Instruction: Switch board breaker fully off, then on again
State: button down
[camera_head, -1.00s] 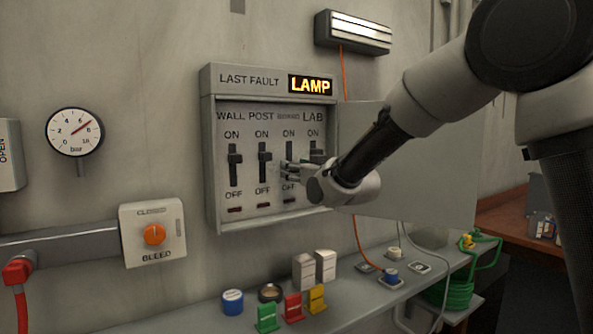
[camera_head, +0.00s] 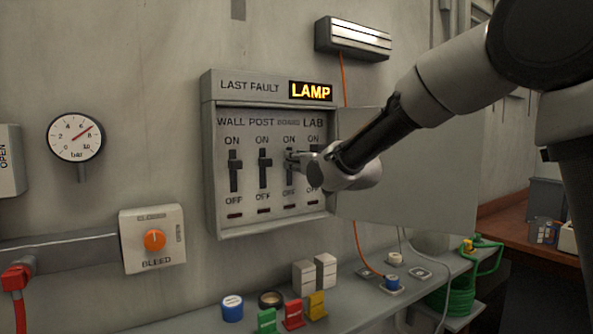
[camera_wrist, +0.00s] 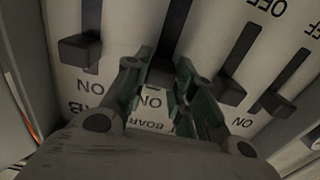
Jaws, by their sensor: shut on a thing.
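The open breaker panel (camera_head: 222,190) on the wall has a row of black levers labelled WALL, POST, BOARD and LAB. My gripper (camera_head: 292,156) is at the BOARD breaker (camera_head: 290,178), the third from the left, near the upper, ON end of its slot. In the wrist view, which is upside down, my gripper (camera_wrist: 165,82) has its two green fingers on either side of the BOARD lever (camera_wrist: 163,74), close to the ON label. The fingers hide much of this lever. The WALL lever (camera_head: 235,165) and POST lever (camera_head: 265,162) sit toward ON.
The display (camera_head: 311,91) reads LAMP. The panel's door (camera_head: 415,170) stands open to the right, behind my arm. A valve box with an orange BLEED knob (camera_head: 155,240) and a gauge (camera_head: 76,137) are left. A shelf (camera_head: 345,308) below holds small blocks and caps.

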jog(key=c, duration=1.2)
grip_release()
jog(key=shift+r, duration=0.25)
jog(key=shift+o, duration=0.2)
jog(key=v, duration=1.2)
jog(key=shift+f, duration=0.1)
